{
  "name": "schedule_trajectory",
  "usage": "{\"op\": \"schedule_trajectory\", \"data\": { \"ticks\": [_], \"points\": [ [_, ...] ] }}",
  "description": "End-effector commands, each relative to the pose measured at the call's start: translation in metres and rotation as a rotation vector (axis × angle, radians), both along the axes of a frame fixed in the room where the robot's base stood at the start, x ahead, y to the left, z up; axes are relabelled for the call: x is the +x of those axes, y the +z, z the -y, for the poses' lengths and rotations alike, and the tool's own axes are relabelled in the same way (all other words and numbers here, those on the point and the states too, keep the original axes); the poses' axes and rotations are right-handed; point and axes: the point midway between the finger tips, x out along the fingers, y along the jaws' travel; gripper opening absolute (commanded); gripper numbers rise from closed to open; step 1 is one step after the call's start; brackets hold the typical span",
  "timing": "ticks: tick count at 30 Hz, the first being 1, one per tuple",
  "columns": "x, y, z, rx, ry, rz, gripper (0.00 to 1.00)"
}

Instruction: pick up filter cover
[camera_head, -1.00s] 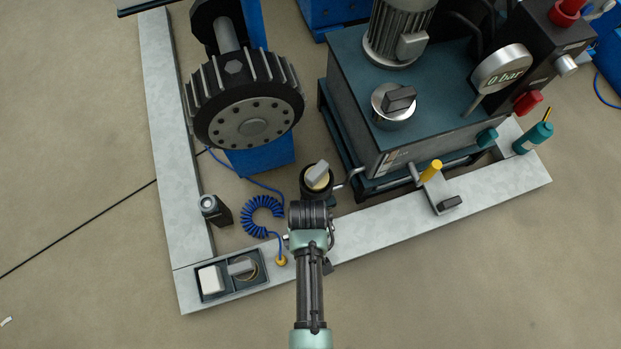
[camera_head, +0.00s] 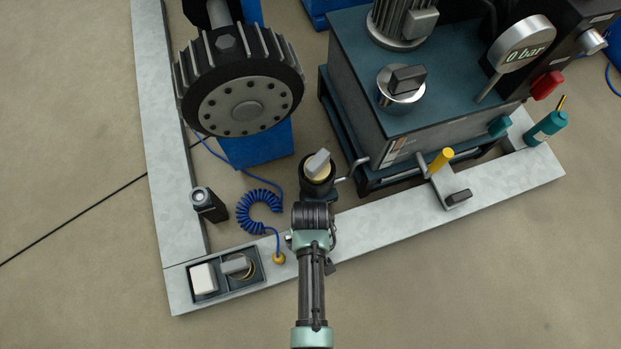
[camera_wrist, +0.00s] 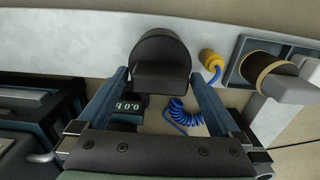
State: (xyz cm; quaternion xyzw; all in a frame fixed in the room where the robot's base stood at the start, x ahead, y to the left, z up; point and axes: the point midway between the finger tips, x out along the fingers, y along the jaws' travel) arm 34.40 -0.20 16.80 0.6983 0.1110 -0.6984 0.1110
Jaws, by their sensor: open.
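A black round-topped cap with a flat step on its near side, which I take to be the filter cover (camera_wrist: 160,62), stands on the light grey beam in the wrist view. My gripper (camera_wrist: 159,76) is open, its two blue fingers reaching either side of the cap. Clear gaps show between cap and fingers; whether the tips are level with it I cannot tell. In the head view only a dark edge shows beside my arm, perhaps the cap. My gripper is hidden there under my arm. A black housing (camera_head: 318,191) holds a pale element with a grey handle (camera_head: 318,164).
A tray (camera_head: 262,283) holds a white block and a gold-ringed part with a grey handle. A yellow plug (camera_wrist: 209,57) with a blue coiled hose (camera_wrist: 182,114) lies close by. A small display box (camera_wrist: 128,113) sits below the cap. The tank (camera_head: 350,60) stands beyond.

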Motion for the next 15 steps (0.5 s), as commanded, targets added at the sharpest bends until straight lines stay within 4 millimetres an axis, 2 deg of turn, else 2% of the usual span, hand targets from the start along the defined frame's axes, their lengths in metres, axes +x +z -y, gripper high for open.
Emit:
{"op": "schedule_trajectory", "data": {
  "ticks": [2,15],
  "points": [
    [0.0002,0.0008,-0.0001,0.0,0.0,0.0,1.0],
    [0.0001,0.0008,-0.0001,0.0,0.0,0.0,0.21]
  ]
}}
